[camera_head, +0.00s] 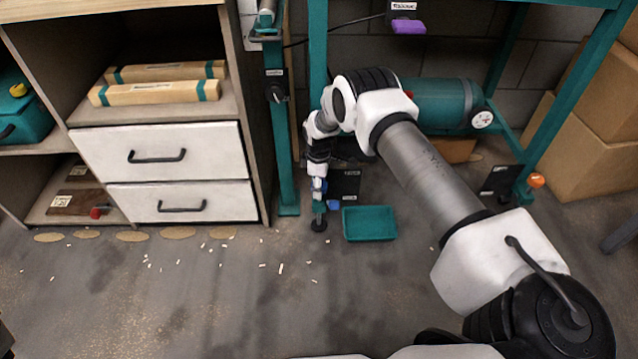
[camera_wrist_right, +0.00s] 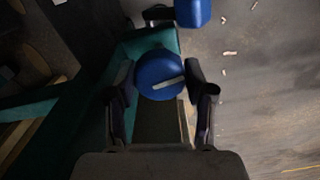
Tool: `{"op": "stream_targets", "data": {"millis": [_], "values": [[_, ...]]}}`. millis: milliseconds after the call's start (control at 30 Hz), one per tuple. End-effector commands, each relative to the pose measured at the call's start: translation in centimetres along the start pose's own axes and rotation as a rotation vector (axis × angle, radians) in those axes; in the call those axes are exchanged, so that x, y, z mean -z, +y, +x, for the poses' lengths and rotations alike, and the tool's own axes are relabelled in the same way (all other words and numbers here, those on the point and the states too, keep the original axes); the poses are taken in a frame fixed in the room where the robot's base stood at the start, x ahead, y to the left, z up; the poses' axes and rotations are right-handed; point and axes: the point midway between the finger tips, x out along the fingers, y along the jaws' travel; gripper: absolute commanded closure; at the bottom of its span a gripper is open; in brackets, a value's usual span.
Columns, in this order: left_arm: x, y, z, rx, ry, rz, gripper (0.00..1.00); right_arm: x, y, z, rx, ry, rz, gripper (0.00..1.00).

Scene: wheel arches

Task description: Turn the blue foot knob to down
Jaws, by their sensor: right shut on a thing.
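The blue foot knob (camera_wrist_right: 158,72) is round, with a pale pointer bar running from near its middle toward the right finger in the right wrist view. My right gripper (camera_wrist_right: 163,82) has one dark finger on each side of the knob and is shut on it. In the head view my right gripper (camera_head: 318,185) is low at the foot of the teal bench leg, where the fingers and my arm hide most of the knob. A second blue piece (camera_wrist_right: 192,12) is close beyond the knob; it shows in the head view (camera_head: 333,205). My left gripper is out of view.
A teal tray (camera_head: 369,223) lies on the floor right of the leg. A dark label plate (camera_head: 345,183) is just behind my gripper. A drawer cabinet (camera_head: 162,153) stands left. An orange knob (camera_head: 536,181) is at the right leg. The front floor has pale scraps.

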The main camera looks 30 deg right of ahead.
Motion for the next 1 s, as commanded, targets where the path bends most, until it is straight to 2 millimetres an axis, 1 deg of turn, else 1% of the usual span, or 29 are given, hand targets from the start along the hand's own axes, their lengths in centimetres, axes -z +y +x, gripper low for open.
{"op": "stream_targets", "data": {"millis": [600,800,1000], "values": [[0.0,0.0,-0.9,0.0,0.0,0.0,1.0,0.0,0.0,0.0,0.0,0.0,0.568,0.82],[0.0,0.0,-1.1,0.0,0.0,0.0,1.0,0.0,0.0,0.0,0.0,0.0,0.706,0.82],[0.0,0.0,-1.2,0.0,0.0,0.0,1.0,-0.1,0.0,0.1,0.0,-0.001,0.791,0.82]]}}
